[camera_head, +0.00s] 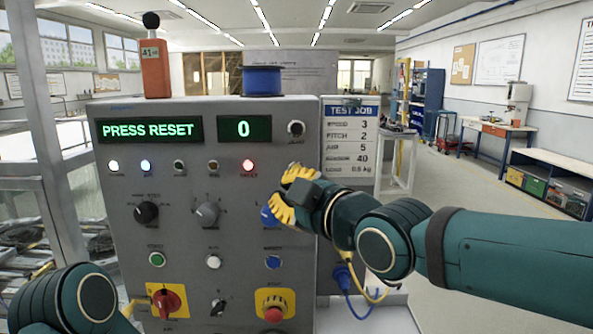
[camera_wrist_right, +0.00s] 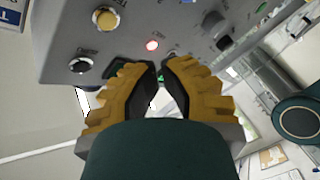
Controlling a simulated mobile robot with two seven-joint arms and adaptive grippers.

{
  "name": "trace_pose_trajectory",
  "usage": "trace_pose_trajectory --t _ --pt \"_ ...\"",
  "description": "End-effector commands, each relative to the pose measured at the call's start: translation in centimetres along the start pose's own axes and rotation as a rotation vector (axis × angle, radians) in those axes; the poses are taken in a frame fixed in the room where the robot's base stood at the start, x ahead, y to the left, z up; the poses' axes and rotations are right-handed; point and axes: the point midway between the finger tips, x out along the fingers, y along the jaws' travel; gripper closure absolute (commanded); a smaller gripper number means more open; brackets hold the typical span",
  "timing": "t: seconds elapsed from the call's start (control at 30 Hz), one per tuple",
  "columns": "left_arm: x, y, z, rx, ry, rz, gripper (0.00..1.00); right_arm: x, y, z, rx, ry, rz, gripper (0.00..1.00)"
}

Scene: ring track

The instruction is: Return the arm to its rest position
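My right arm comes in from the right in the head view. Its gripper, with yellow ribbed fingers (camera_head: 286,198), is in front of the grey control panel (camera_head: 180,275), close to a blue knob (camera_head: 268,216) that it partly covers. In the right wrist view the two fingertips (camera_wrist_right: 158,68) come nearly together with only a narrow gap, and nothing is seen held between them. I cannot tell whether they touch the panel. My left arm (camera_head: 75,300) shows at the bottom left; its fingers are not clearly seen.
The panel display (camera_head: 150,130) reads "PRESS RESET" and the counter (camera_head: 244,129) reads 0. A red lamp (camera_head: 248,165) is lit. A red switch (camera_head: 166,302) and an emergency stop (camera_head: 273,307) sit low on the panel. A job sign (camera_head: 350,150) stands beside it.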

Motion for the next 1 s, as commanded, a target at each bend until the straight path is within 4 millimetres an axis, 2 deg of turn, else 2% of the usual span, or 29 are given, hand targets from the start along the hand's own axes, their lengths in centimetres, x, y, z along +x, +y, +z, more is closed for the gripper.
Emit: trace_pose_trajectory --t 0.13,0.17,0.23,0.37,0.4,0.57,0.7,0.77,0.9,1.0 --pt "0.1 0.0 -0.7 0.003 0.018 -0.001 0.24 0.0 0.0 0.0 0.0 0.0 0.0 1.0" --pt "0.1 0.0 -1.3 0.005 0.031 -0.001 0.24 0.2 -0.3 0.4 0.007 -0.007 -0.006 1.0" --pt "0.1 0.0 -1.1 0.004 0.026 -0.001 0.24 1.2 -1.9 2.5 0.057 -0.047 -0.035 1.0" --pt "0.1 0.0 -1.0 0.004 0.024 -0.001 0.24 3.1 -6.5 8.7 0.211 -0.163 -0.111 1.0" --pt "0.1 0.0 -1.0 0.004 0.025 -0.001 0.24 3.5 -8.3 10.9 0.271 -0.208 -0.134 1.0" --pt "0.1 0.0 -1.0 0.004 0.025 -0.001 0.24 3.6 -15.5 19.4 0.516 -0.394 -0.209 1.0" --pt "0.1 0.0 -1.0 0.004 0.024 -0.001 0.24 1.9 -22.3 26.2 0.743 -0.573 -0.25 1.0" --pt "0.1 0.0 -1.0 0.003 0.024 -0.001 0.24 0.6 -25.3 28.8 0.843 -0.655 -0.263 1.0" --pt "0.1 0.0 -1.0 0.003 0.024 -0.001 0.24 -3.4 -32.5 34.0 1.084 -0.86 -0.272 1.0" --pt "0.1 0.0 -1.0 0.003 0.024 -0.001 0.24 -6.9 -37.3 36.5 1.251 -1.007 -0.263 1.0"
